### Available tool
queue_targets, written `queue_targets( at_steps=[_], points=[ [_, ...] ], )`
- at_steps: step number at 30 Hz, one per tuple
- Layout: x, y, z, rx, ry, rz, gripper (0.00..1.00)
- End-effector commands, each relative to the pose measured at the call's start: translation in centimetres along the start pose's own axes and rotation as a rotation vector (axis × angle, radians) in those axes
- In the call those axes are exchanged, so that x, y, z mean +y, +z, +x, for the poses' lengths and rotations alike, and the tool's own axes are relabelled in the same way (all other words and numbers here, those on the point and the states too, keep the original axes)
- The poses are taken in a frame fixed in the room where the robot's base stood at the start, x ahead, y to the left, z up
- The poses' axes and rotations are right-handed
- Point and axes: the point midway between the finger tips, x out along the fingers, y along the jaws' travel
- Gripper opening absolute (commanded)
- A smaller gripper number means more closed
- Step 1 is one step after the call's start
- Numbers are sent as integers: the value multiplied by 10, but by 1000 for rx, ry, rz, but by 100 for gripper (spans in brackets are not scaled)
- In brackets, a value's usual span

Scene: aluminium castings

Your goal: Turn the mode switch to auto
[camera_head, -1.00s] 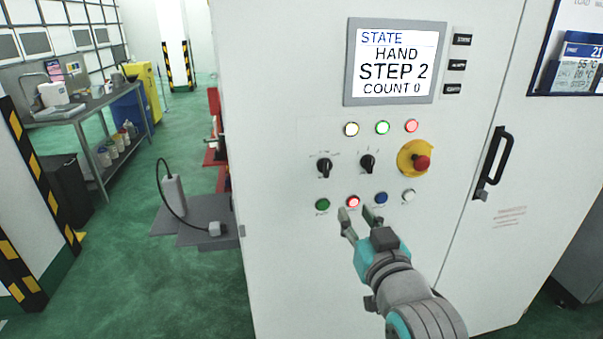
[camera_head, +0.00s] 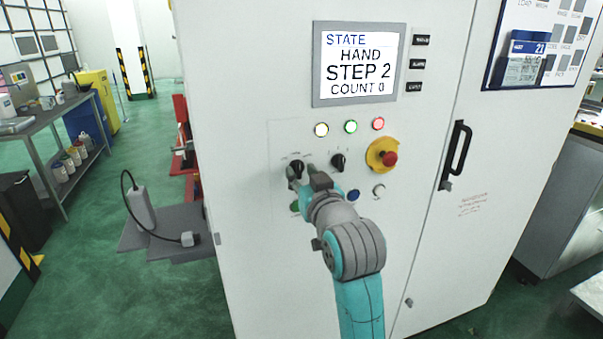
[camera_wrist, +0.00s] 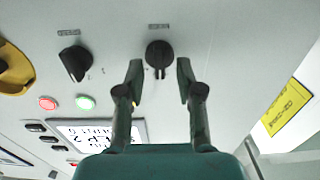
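A white control cabinet carries two black rotary switches. The left switch (camera_head: 295,170) has my gripper (camera_head: 302,180) in front of it. In the wrist view this black switch (camera_wrist: 159,55) sits between the two open fingertips, with a gap on each side. Nothing is held. The right switch (camera_head: 338,162) is free and also shows in the wrist view (camera_wrist: 75,63). The labels are too small to read, so I cannot tell which one is the mode switch. The screen (camera_head: 358,66) reads STATE HAND, STEP 2, COUNT 0.
A red emergency stop (camera_head: 389,158) on a yellow base is right of the switches. Yellow, green and red lamps are above. Below, a blue button (camera_head: 353,195) and a white button (camera_head: 379,191) show; my gripper covers part of the row. A black door handle (camera_head: 456,155) is further right.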

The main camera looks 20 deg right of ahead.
Motion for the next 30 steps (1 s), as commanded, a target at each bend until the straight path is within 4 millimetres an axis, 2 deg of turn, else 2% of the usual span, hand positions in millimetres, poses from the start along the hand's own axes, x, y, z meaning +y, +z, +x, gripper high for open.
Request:
queue_targets(
  at_steps=[4, 13, 17, 18, 30],
  points=[
    [0, 0, 9, 1, 0, 0, 36],
    [0, 0, 10, 1, 0, 0, 36],
    [0, 0, 10, 1, 0, 0, 4],
    [0, 0, 10, 1, 0, 0, 0],
    [0, 0, 10, 0, 0, 34, 0]
  ],
)
